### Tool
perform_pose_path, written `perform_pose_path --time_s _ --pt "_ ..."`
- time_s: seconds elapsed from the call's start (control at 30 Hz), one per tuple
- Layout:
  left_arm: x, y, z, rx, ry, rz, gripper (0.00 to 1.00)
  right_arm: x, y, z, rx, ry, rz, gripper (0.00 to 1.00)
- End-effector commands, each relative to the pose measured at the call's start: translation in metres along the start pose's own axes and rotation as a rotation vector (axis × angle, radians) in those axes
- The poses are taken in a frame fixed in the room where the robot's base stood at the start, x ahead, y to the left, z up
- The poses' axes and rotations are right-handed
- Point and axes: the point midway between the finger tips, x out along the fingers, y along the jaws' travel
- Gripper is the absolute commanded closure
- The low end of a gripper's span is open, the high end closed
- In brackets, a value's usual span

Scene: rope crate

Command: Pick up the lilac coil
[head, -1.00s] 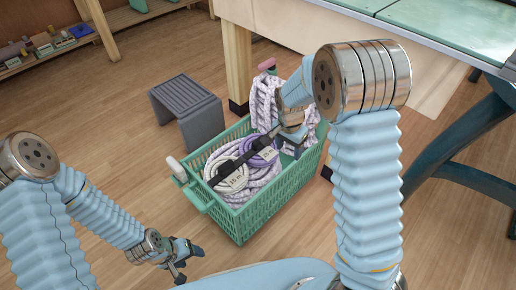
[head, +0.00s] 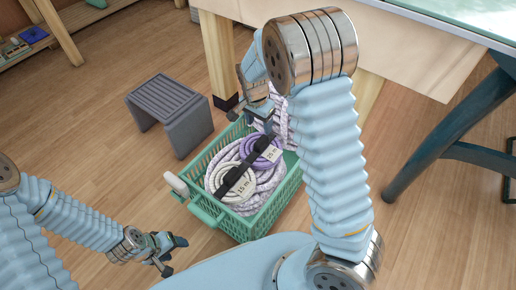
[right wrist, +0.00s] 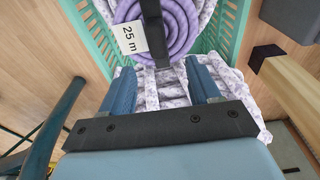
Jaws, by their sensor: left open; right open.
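The lilac coil (head: 250,143) lies in the green crate (head: 196,211) beside a cream coil (head: 227,205). A dark strap (head: 237,176) crosses both coils. In the right wrist view the lilac coil (right wrist: 181,28) shows at the top, with a white "25 m" tag (right wrist: 130,38) and the strap over it. My right gripper (head: 254,112) is above the far end of the crate, open and empty. Its two blue fingers (right wrist: 162,86) point towards the coil, apart from it in the picture. My left gripper (head: 169,252) is open and empty, left of the crate.
Thick mottled white-and-purple rope (head: 262,187) lies under and around the coils. A grey stool (head: 168,105) stands left of the crate. A workbench (head: 400,50) with a wooden leg (head: 218,55) stands behind it. The floor to the left is open.

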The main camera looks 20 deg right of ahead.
Motion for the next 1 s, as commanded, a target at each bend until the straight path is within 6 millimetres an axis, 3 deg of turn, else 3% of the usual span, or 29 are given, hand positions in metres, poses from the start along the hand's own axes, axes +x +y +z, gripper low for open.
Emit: perform_pose_path --time_s 0.1,0.37,0.6,0.93,1.0 --pt "0.006 -0.003 0.000 -0.001 0.001 -0.001 0.37 0.028 0.001 0.001 -0.001 -0.001 0.004 0.38" --pt "0.009 -0.003 0.000 -0.001 -0.001 0.001 0.37 0.052 0.001 0.001 -0.001 -0.001 0.002 0.38" --pt "0.016 -0.005 0.001 0.000 -0.003 0.003 0.37 0.090 0.005 0.005 -0.001 -0.001 0.003 0.38" --pt "0.017 -0.005 0.001 0.000 -0.003 0.003 0.37 0.098 0.004 0.004 -0.001 0.001 0.000 0.38" --pt "0.017 -0.005 0.001 0.000 -0.003 0.003 0.37 0.098 0.004 0.004 -0.001 0.001 0.000 0.49"
